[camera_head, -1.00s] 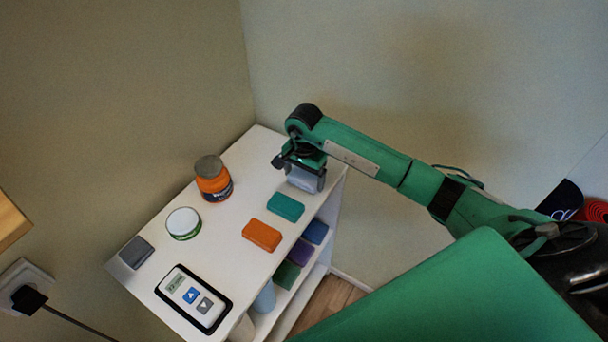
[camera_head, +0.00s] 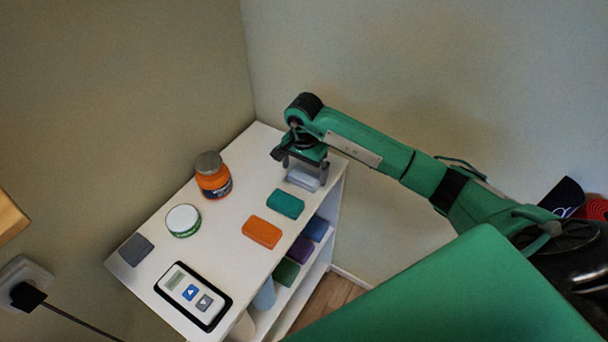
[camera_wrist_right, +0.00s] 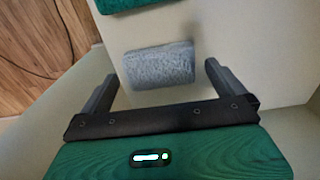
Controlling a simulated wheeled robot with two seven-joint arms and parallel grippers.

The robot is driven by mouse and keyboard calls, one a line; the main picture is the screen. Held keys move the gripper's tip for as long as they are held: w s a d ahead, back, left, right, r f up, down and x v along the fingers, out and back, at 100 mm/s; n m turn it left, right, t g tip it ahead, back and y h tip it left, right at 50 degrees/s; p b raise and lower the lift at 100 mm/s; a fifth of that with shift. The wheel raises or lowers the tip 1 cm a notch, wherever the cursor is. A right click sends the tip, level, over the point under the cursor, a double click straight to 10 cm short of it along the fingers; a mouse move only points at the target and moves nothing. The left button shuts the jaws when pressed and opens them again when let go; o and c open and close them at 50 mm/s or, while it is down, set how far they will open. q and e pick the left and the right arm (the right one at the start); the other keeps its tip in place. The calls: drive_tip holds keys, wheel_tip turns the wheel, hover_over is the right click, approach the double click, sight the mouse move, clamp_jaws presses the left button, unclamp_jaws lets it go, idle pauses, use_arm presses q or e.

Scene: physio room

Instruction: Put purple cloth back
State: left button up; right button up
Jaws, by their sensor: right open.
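A purple folded cloth (camera_head: 300,249) lies on the shelf below the white top, between a green cloth (camera_head: 286,272) and a blue cloth (camera_head: 315,229). A pale grey-blue folded cloth (camera_head: 303,180) lies on the white top near its far right end; it also shows in the right wrist view (camera_wrist_right: 160,66). My right gripper (camera_head: 305,168) is open just above this pale cloth, with its fingers apart on either side and nothing held. The right wrist view shows the open fingers (camera_wrist_right: 160,76) clear of the cloth. My left gripper is not in view.
The white shelf unit (camera_head: 225,240) stands by the wall corner. On top are a teal cloth (camera_head: 285,204), an orange cloth (camera_head: 262,232), an orange jar (camera_head: 213,178), a white-lidded tub (camera_head: 183,220), a dark grey block (camera_head: 136,250) and a control device (camera_head: 193,296).

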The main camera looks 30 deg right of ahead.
sight(304, 175)
wheel_tip(304, 175, up, 10)
drive_tip(key=b, duration=0.2)
drive_tip(key=shift+f, duration=0.2)
idle(0.4)
